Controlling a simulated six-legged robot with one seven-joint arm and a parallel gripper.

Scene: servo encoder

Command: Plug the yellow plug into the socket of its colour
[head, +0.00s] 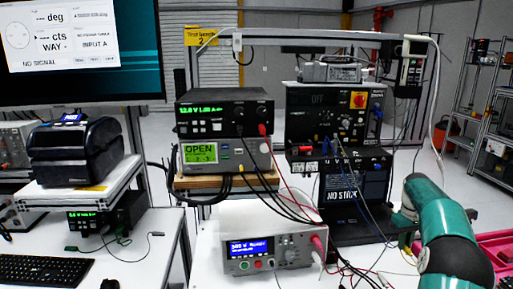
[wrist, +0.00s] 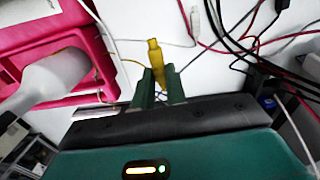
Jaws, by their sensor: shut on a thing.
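The yellow plug (wrist: 154,52) is between the two green fingers of my gripper (wrist: 160,82) in the wrist view. The fingers are shut on it, and its front end sticks out beyond the tips, over the white bench top. A thin yellowish cable runs near it on the left. In the head view my teal arm reaches in from the lower right; the gripper is hidden behind it. I cannot make out a yellow socket for certain in either view.
A pink case (wrist: 60,30) lies left of my gripper. Red, black and white cables cross the bench at right, with a white connector (wrist: 195,22) nearby. A white bench supply (head: 270,245) and stacked instruments (head: 225,115) fill the centre. The monitor (head: 80,50) reads NO SIGNAL.

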